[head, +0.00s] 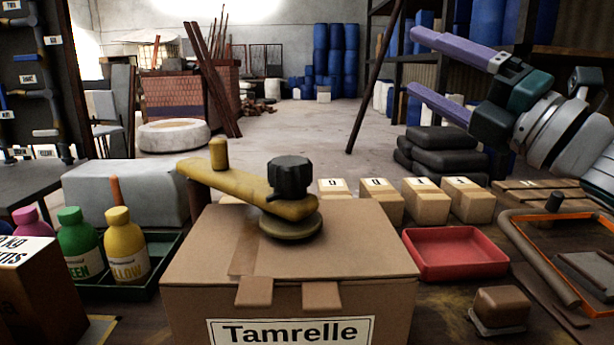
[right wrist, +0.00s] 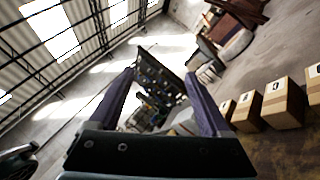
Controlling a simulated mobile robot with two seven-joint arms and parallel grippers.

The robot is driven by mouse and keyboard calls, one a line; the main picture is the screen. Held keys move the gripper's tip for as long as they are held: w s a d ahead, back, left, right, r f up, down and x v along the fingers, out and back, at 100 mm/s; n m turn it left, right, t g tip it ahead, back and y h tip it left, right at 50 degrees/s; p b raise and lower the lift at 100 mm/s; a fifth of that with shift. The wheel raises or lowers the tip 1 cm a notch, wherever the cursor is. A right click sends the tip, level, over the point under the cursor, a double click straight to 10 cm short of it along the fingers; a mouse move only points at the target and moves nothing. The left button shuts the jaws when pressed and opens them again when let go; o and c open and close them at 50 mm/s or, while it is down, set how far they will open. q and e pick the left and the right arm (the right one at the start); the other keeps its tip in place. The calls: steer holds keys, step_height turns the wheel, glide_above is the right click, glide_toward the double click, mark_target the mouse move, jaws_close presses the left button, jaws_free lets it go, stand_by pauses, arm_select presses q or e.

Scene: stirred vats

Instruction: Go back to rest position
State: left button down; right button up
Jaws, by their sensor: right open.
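My right gripper (head: 425,68) is raised at the upper right of the head view, with its two purple fingers apart and nothing between them. The right wrist view also shows this right gripper (right wrist: 165,90) open and empty, facing the room. It is well above the table and apart from everything on it. My left gripper is in neither view.
A cardboard box labelled Tamrelle (head: 290,265) stands front centre, with a yellow crank handle (head: 250,190) on top. Bottles stand in a green tray (head: 165,270) at left. A red tray (head: 455,253), small numbered boxes (head: 425,203) and an orange-edged tray (head: 515,230) are at right.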

steer(key=s+d+m+g+h+p, duration=0.2)
steer(key=s+m+g+h+p, duration=0.5)
steer(key=s+m+p, duration=0.7)
steer(key=s+d+m+g+h+p, duration=0.2)
steer(key=s+m+g+h+p, duration=0.4)
steer(key=s+m+p, duration=0.85)
arm_select(q)
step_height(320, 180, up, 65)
steer(key=p, duration=3.3)
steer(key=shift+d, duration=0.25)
arm_select(e)
steer(key=s+r, duration=0.3)
steer(key=r, duration=1.5)
steer(key=s+r+g, duration=0.1)
steer(key=s+r, duration=0.2)
steer(key=r, duration=1.6)
steer(key=shift+s+r+m, duration=0.2)
steer(key=shift+s+m, duration=0.15)
steer(key=shift+s, duration=0.05)
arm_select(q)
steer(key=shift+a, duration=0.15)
